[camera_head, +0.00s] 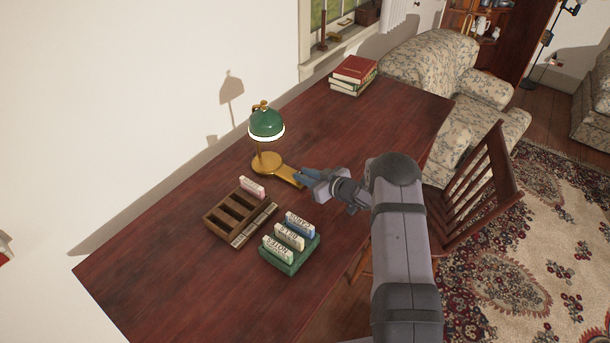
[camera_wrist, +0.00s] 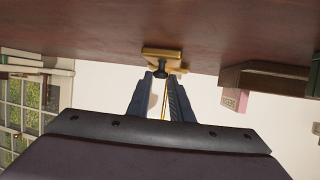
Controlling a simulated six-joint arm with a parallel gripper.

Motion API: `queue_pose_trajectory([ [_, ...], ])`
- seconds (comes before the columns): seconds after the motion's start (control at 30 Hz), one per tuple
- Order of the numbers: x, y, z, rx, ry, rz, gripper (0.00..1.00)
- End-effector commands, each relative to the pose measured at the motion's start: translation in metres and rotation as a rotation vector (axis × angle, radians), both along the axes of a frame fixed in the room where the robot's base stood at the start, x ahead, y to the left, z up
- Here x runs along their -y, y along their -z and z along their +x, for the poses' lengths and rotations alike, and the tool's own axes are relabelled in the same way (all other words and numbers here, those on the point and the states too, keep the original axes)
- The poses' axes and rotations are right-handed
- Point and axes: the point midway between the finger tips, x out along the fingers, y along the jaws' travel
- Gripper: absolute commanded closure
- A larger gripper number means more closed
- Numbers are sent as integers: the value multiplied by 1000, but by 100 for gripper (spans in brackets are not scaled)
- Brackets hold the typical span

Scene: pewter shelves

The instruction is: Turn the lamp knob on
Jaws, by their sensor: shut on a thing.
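The desk lamp has a green shade (camera_head: 266,122) with a pale rim and a brass base (camera_head: 268,162) whose flat arm reaches toward my gripper. My gripper (camera_head: 298,177) is at the outer end of that arm, low over the desk. In the wrist view, a small dark knob (camera_wrist: 160,67) sits at the end of the brass piece (camera_wrist: 162,54). My gripper's fingertips (camera_wrist: 161,77) are closed on the knob from both sides. The fingers hide part of the knob in the head view. I cannot tell from the pale rim whether the lamp is lit.
A wooden divided tray (camera_head: 240,217) with a pink card stands left of my gripper. A green holder (camera_head: 290,262) with several labelled cards is nearer. Stacked books (camera_head: 353,75) lie at the far end. A chair (camera_head: 483,190) stands right of the desk (camera_head: 170,265).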

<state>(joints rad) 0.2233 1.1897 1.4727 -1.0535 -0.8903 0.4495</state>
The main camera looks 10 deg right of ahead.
Motion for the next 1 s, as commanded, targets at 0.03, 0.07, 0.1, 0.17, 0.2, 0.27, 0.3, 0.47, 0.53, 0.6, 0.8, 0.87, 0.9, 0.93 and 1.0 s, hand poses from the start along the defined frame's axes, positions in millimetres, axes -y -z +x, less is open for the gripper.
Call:
queue_pose_trajectory([
  [0.03,-3,-2,0,2,16,4,100],
  [0.07,-3,-2,0,2,28,4,100],
  [0.1,-3,-2,0,3,43,3,100],
  [0.17,-3,-1,-1,1,62,2,100],
  [0.2,-3,-1,-1,1,73,1,100],
  [0.27,-2,-1,-1,1,82,0,100],
  [0.3,-2,-1,-1,0,85,0,100],
  [0.47,-2,-1,-1,1,87,-1,100],
  [0.53,-2,-1,-1,0,87,-2,100],
  [0.6,-2,-1,-1,0,87,-2,73],
  [0.8,-2,-1,-2,0,87,-2,62],
  [0.87,-2,-1,-2,0,86,-1,62],
  [0.9,-2,-1,-2,0,86,-1,62],
  [0.93,-2,-1,-2,0,86,-1,62],
  [1.0,-1,-1,-2,0,87,-2,62],
])
